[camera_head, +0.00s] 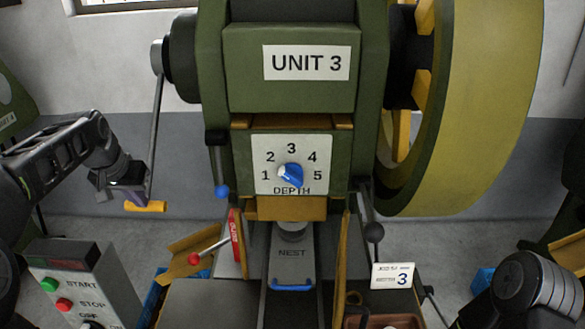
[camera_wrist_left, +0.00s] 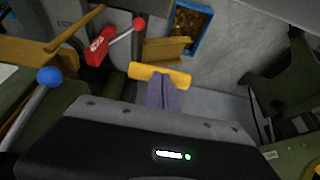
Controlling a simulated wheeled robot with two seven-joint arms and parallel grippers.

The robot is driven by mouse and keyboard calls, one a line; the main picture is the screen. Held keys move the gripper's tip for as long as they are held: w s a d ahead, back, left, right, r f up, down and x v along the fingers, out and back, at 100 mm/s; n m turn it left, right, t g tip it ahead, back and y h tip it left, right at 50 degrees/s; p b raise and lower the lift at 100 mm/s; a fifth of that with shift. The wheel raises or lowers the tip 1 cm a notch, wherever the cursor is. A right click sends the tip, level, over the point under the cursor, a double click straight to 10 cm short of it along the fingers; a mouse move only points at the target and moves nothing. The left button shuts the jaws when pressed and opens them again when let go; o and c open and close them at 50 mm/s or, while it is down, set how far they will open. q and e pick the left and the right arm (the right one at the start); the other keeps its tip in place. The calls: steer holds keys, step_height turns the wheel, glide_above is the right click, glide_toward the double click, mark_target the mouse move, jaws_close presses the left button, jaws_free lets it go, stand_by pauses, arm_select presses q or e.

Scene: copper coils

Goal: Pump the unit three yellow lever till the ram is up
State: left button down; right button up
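The yellow lever handle (camera_head: 150,206) is at the low end of a grey rod (camera_head: 156,130) that hangs from a dark hub on the left side of the green Unit 3 press (camera_head: 290,95). My left gripper (camera_head: 134,196) is at this handle. In the left wrist view its fingertips (camera_wrist_left: 162,90) are close together at the middle of the yellow bar (camera_wrist_left: 174,76), which shows on both sides of them. The yellow ram block (camera_head: 285,208) is low, just above the grey nest (camera_head: 292,260). My right arm shows at the lower right, but its gripper is out of view.
A blue-knobbed lever (camera_head: 221,191), a red-knobbed lever (camera_head: 194,259) and a black-knobbed lever (camera_head: 374,232) stand around the press. A START/STOP box (camera_head: 85,285) is at lower left. The big yellow flywheel (camera_head: 480,90) fills the right side.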

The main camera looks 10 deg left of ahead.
arm_select(q)
steer(key=shift+s+r, duration=0.45)
steer(key=shift+s, duration=0.25)
arm_select(e)
steer(key=shift+w+r, duration=0.2)
steer(key=shift+w, duration=0.2)
